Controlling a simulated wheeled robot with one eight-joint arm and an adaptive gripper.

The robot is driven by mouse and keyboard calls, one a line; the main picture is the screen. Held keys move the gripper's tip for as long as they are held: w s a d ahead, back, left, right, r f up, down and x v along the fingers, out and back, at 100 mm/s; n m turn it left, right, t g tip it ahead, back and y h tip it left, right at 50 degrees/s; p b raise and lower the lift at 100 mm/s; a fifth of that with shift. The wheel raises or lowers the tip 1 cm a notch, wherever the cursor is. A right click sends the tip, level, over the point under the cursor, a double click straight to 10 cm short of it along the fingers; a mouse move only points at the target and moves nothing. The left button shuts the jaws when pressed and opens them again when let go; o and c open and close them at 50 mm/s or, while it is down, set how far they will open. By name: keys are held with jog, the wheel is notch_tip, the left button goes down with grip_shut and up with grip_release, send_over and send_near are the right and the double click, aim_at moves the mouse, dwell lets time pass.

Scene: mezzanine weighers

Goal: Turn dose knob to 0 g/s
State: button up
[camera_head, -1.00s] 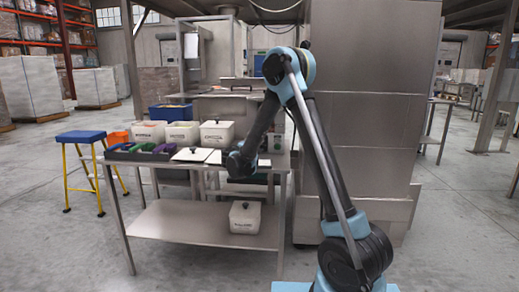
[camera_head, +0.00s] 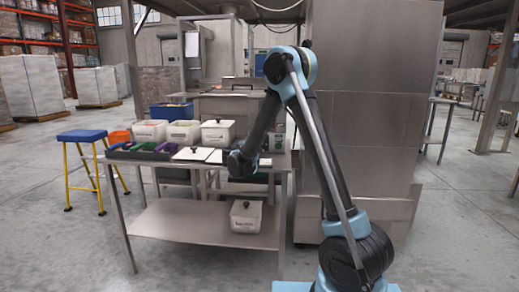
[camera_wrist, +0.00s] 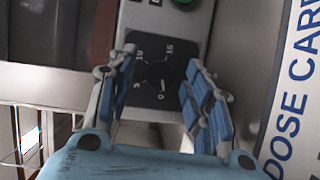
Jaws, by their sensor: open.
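The dose knob (camera_wrist: 159,75) is a small round dark knob on a black dial plate with white numbers, in the middle of the wrist view. The numbers ring it, but its pointer is too small and dark to read surely. My gripper (camera_wrist: 160,60) is open, with one blue-padded finger on each side of the dial. The fingers look apart from the knob; how far they are from the panel is unclear. In the head view my arm's end hangs over the steel table (camera_head: 200,222), and the knob cannot be made out.
A white dose card (camera_wrist: 297,90) stands at the right of the wrist view. White tubs (camera_head: 217,133) and a dark tray with coloured items (camera_head: 145,153) stand on the table. A blue stool (camera_head: 82,135) is at left.

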jog(key=shift+r, duration=0.45)
jog(key=o, duration=0.8)
notch_tip(320, 180, up, 5)
jog(key=shift+w+a+r, duration=0.1)
jog(key=shift+w, duration=0.05)
jog(key=shift+s+r, duration=0.2)
jog(key=shift+r, duration=0.3)
jog(key=shift+s+r, duration=0.15)
jog(key=shift+r, duration=0.3)
jog(key=c, duration=0.4)
jog(key=shift+w+r, duration=0.2)
jog(key=c, duration=0.4)
jog(key=shift+r, duration=0.6)
